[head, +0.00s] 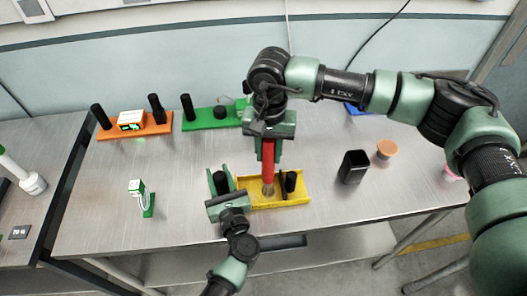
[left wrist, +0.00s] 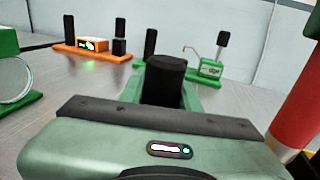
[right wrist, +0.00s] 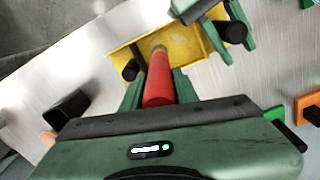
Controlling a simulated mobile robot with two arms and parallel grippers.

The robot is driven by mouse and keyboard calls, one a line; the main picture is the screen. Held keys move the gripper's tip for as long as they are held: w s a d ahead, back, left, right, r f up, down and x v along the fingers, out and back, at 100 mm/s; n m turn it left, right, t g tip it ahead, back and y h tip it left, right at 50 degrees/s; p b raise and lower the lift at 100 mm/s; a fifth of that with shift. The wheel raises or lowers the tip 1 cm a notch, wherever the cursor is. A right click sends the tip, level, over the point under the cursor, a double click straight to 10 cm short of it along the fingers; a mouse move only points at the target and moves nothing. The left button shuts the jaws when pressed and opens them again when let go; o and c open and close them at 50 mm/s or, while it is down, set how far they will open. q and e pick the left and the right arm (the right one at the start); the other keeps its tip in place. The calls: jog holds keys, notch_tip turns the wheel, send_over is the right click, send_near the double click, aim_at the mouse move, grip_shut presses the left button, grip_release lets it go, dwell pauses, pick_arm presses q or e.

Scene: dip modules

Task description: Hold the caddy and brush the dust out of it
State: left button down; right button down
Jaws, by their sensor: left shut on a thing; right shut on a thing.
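The caddy is a yellow tray (head: 295,198) near the table's front edge, with black posts at its ends; it also shows in the right wrist view (right wrist: 187,55). My left gripper (head: 220,178) is shut on the caddy's left black post (left wrist: 165,75), which stands between its fingers. My right gripper (head: 266,150) is shut on the red handle of a brush (head: 268,160). The brush points down into the tray, its tan bristles (head: 268,188) at or close to the tray floor; contact is hard to tell. The right wrist view shows the handle (right wrist: 158,80) between the fingers. I cannot make out dust.
An orange module (head: 130,127) and a green module (head: 208,118) stand at the back left. A small white-and-green device (head: 138,190) is left of the caddy. A black cup (head: 352,167) and an orange-topped jar (head: 386,149) stand right. Bare table separates them.

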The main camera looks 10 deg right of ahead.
jog(key=s+a, duration=0.2)
jog(key=a, duration=0.4)
jog(key=shift+a, duration=0.2)
dwell(1.9)
jog(key=shift+f, duration=0.1)
